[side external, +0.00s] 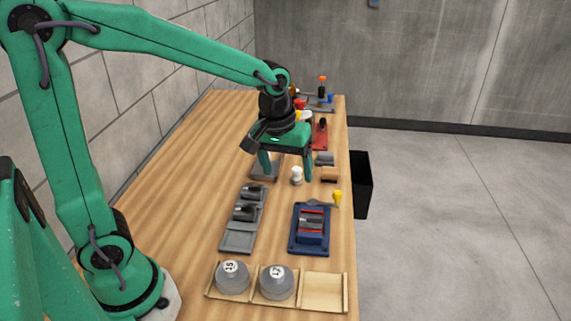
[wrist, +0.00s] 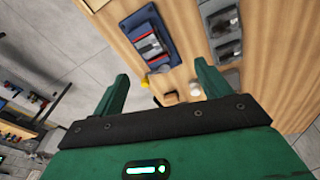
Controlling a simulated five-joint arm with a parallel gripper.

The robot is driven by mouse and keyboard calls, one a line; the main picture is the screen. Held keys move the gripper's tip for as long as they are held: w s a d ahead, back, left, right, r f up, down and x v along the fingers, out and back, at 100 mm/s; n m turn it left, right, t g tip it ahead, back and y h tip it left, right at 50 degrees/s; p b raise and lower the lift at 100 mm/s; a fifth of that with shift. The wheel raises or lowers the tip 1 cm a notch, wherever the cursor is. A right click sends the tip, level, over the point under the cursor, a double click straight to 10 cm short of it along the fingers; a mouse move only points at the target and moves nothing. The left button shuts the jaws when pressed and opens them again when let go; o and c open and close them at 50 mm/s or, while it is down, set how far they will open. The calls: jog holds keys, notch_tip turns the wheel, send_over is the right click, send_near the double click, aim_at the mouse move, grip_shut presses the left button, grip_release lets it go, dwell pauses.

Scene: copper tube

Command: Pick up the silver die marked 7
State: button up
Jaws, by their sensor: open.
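Two grey domed dies with white number labels sit in a light wooden tray (side external: 327,293) at the front of the bench in the side view. The left die (side external: 232,279) reads 15. The middle die (side external: 276,284) reads 12 or 17; I cannot tell which. The tray's right compartment is empty. I can read no label that is plainly a lone 7. My gripper (side external: 287,170) is open, pointing down above the bench's middle, well behind the tray. In the wrist view my gripper (wrist: 162,75) shows its two green fingers apart with nothing held.
A grey rack (side external: 237,238) with dark cylindrical pieces and a blue fixture (side external: 311,232) stand between tray and gripper. A small white piece (side external: 297,175), a yellow-handled tool (side external: 337,197) and a brown block (side external: 329,174) are near the gripper. The bench's left side is clear.

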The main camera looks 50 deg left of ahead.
aim_at(311, 221)
jog(key=w+f+n, duration=0.1)
jog(key=w+f, duration=0.1)
jog(key=f, duration=0.1)
jog(key=w+d+f+n+g, duration=0.1)
jog(key=w+f, duration=0.1)
jog(key=w+d+f+n+g, duration=0.1)
jog(key=w+f, duration=0.1)
jog(key=f, duration=0.1)
jog(key=shift+w+f, duration=0.1)
jog(key=shift+f, duration=0.2)
jog(key=shift+d+f, duration=0.1)
jog(key=shift+f, duration=3.8)
jog(key=c, duration=1.4)
jog(key=shift+r, duration=0.1)
jog(key=shift+r, duration=0.75)
jog(key=r, duration=0.3)
jog(key=shift+s+d, duration=0.25)
jog(key=shift+d, duration=0.15)
jog(key=s+d+r, duration=0.6)
jog(key=d, duration=0.2)
jog(key=shift+s+d+r, duration=0.2)
jog(key=shift+s+d, duration=0.05)
jog(key=shift+s, duration=0.05)
